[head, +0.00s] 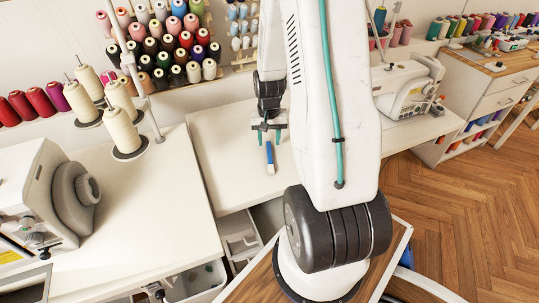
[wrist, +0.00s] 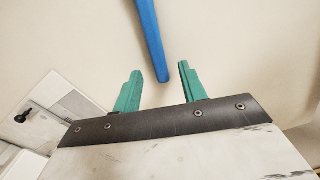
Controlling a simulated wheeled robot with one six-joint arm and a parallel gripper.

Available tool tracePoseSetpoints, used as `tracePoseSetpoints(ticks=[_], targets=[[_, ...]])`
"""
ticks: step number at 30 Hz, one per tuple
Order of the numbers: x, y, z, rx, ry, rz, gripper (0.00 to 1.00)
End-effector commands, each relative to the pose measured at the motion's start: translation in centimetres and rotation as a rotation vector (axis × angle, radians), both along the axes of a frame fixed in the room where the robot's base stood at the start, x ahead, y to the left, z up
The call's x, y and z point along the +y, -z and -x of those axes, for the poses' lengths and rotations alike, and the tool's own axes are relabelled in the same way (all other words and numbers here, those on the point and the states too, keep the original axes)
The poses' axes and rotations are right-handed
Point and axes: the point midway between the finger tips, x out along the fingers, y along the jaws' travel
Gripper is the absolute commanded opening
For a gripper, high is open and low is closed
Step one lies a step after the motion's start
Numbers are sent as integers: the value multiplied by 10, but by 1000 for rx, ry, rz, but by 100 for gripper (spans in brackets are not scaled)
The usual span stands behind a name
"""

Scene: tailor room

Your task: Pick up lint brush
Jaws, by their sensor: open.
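The lint brush (head: 269,158) lies on the white table between the sewing machines, a blue handle with a pale end toward the front. In the wrist view its blue handle (wrist: 149,35) comes down from the top edge and ends near the space between my fingertips. My gripper (head: 267,136) is open, with teal fingers pointing down over the table at the far end of the brush. In the wrist view my gripper (wrist: 158,75) has nothing between its fingers that I can see as held. The brush's pale end is out of the wrist view.
A white sewing machine (head: 45,195) stands on the left table and another (head: 408,88) stands to the right of my arm. Thread cones (head: 122,130) stand at the back left. The white table (head: 222,150) around the brush is clear. Open drawers (head: 240,240) are below it.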

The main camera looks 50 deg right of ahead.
Motion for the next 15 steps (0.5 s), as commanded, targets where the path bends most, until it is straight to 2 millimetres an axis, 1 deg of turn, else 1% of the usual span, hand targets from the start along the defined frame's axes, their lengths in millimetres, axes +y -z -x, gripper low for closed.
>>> tracePoseSetpoints(ticks=[1,4,11,12,14,15], targets=[[1,7,0,1,-1,-1,42],[1,15,0,1,-1,-1,42],[1,16,-1,-1,-1,1,42],[1,16,-1,-1,-1,1,36],[1,16,-1,-1,-1,1,20],[1,16,-1,-1,-1,1,8]])
